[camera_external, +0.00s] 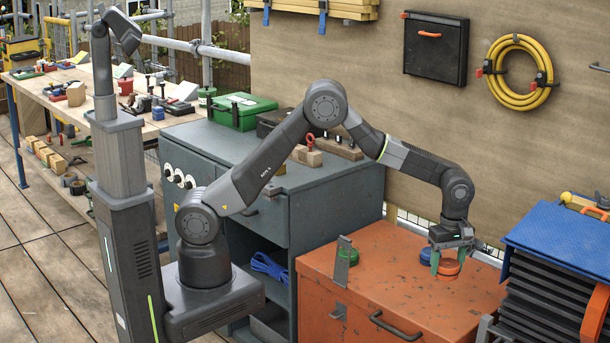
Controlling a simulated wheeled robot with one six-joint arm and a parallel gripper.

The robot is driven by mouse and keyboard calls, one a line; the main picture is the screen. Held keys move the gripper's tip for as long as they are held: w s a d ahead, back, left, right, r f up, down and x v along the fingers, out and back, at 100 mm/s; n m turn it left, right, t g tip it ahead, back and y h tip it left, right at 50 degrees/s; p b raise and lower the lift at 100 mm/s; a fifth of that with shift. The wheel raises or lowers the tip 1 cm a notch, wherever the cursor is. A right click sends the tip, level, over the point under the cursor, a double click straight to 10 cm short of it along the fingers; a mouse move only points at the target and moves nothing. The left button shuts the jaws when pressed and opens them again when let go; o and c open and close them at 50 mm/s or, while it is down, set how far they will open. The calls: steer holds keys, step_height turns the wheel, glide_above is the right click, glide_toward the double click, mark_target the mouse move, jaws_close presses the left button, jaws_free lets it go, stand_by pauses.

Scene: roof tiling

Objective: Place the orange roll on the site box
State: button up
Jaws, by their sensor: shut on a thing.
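The orange roll (449,268) is between the green fingertips of my gripper (448,262), which points down and is shut on it. The roll is over the top of the orange site box (385,292), toward its back right. It is at or just above the surface; I cannot tell whether it touches. The fingers partly hide the roll.
A stack of dark panels with a blue cover (562,240) stands close on the right. A grey cabinet (335,197) is behind left. The box top's front middle is clear.

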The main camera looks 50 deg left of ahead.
mark_target(440, 309)
step_height(440, 309, down, 11)
steer(key=shift+r+b, duration=0.2)
steer(key=shift+b, duration=0.2)
steer(key=shift+f, duration=0.15)
steer(key=o, duration=1)
steer(key=shift+o, duration=0.2)
step_height(440, 309, up, 12)
steer(key=shift+r+p, duration=0.2)
steer(key=shift+p, duration=0.3)
